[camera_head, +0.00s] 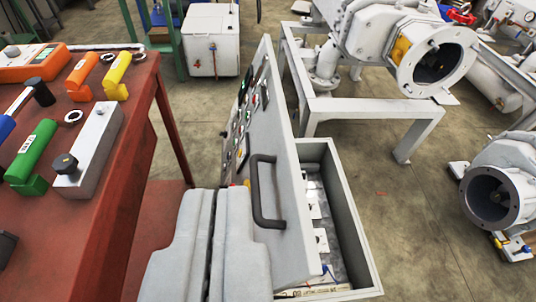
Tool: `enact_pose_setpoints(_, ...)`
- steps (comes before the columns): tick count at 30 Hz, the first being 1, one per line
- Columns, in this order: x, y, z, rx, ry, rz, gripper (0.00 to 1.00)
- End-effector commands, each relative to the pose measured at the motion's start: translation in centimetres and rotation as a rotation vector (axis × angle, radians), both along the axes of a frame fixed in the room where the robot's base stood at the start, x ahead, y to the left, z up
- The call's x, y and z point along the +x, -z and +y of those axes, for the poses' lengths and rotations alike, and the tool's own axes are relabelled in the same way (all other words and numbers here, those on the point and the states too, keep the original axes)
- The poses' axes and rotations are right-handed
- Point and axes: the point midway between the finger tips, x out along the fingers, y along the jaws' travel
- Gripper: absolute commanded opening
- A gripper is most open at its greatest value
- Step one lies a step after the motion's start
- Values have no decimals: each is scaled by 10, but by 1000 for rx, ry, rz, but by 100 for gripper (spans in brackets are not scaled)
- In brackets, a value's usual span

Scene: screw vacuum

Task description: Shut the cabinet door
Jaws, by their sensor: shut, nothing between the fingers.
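The cabinet door (276,130) is a light grey panel standing ajar, with a dark bar handle and rows of buttons and lamps on its outer face. The handle (258,195) is on the near part of the door. The cabinet (354,235) is an open grey box to the right, with parts visible inside. My gripper (216,196) is at the bottom centre, its two grey fingers together with nothing between them. It is just left of the handle, on the door's outer side. I cannot tell whether it touches the door.
A red table (105,225) with coloured tools stands close on the left. A white machine on a frame (370,108) stands behind the cabinet. Another flanged machine (497,190) is at the right. Concrete floor (415,240) is clear between cabinet and right machine.

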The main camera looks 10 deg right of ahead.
Motion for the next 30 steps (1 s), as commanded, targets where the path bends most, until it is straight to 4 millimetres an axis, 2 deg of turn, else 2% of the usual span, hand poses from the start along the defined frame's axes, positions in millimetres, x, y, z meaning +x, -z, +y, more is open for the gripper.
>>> enact_pose_setpoints(1, 11, 3, 1, -6, 1, 37, 0)
enact_pose_setpoints(9, 59, 21, 5, -41, 30, 228, 0)
enact_pose_setpoints(30, 171, 75, 13, -191, 205, 670, 0)
